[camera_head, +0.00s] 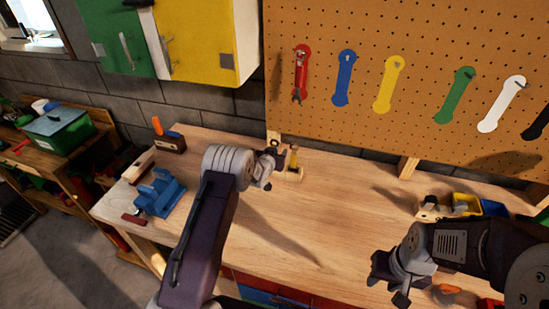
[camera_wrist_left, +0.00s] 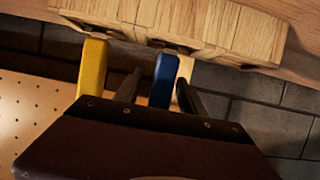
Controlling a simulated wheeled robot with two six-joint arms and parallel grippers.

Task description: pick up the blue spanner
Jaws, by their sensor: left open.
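A blue spanner (camera_wrist_left: 164,78) shows as a flat blue bar in the left wrist view, by a wooden rack (camera_wrist_left: 215,28). A yellow tool (camera_wrist_left: 92,70) stands beside it in the same rack. My left gripper (camera_wrist_left: 158,82) is open, with one dark finger on each side of the blue bar; I cannot tell whether they touch it. In the head view my left gripper (camera_head: 271,165) is at the rack (camera_head: 292,174) near the bench's back edge and hides the blue spanner. My right gripper (camera_head: 388,281) looks open and empty above the bench's front right.
The pegboard (camera_head: 420,50) behind carries coloured tool outlines, with a tool on the red one (camera_head: 301,75). A blue vice (camera_head: 160,194) is on the bench's left. The bench middle (camera_head: 330,215) is clear.

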